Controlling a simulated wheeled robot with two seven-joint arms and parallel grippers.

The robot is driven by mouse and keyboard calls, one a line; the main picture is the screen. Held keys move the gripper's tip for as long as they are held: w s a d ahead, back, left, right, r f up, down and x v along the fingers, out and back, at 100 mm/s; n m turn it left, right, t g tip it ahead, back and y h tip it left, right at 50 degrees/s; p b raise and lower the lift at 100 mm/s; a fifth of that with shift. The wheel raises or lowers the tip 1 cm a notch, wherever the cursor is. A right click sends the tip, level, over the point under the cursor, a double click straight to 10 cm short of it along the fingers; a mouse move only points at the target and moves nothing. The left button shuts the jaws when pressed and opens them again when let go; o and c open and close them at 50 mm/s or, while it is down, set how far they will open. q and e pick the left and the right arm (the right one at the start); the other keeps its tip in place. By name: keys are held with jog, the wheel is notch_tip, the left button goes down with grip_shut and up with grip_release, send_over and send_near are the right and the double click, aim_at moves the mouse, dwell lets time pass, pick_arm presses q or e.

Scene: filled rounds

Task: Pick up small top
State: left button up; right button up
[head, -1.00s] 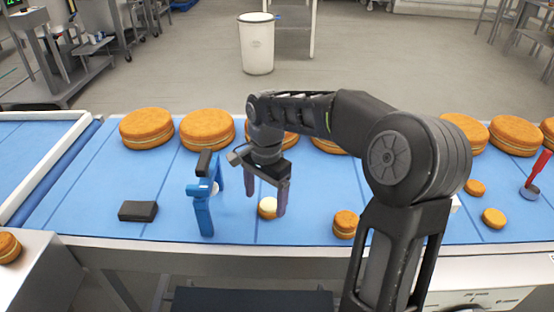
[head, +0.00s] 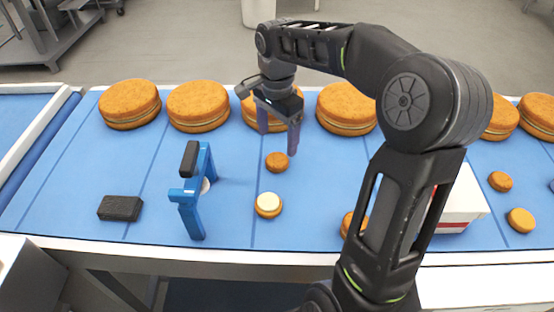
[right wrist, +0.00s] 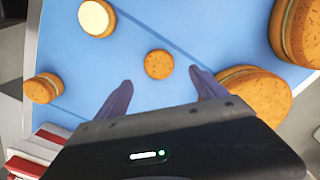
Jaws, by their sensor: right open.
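The small top (head: 277,161) is a brown round disc lying flat on the blue belt. It also shows in the right wrist view (right wrist: 158,64), ahead of the space between my fingers. My right gripper (head: 278,142) is open and empty, with its fingers pointing down close to the small top. In the right wrist view its fingertips (right wrist: 160,76) are spread wider than the disc. A small round with pale filling on it (head: 268,205) lies nearer the front edge and also shows in the right wrist view (right wrist: 97,18). My left gripper is not in view.
Large filled rounds (head: 198,105) line the back of the belt (head: 110,170). A blue stand with a black grip (head: 189,195) and a black block (head: 120,208) are at left. A white and red box (head: 465,205) and small rounds (head: 501,181) are at right.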

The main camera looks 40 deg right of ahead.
aim_at(277, 159)
jog(key=shift+f, duration=0.95)
jog(key=shift+f, duration=0.1)
notch_tip(277, 159, down, 5)
jog(key=shift+s+a+f+p, duration=0.1)
jog(key=shift+p, duration=0.6)
jog(key=shift+c, duration=0.3)
jog(key=c, duration=0.9)
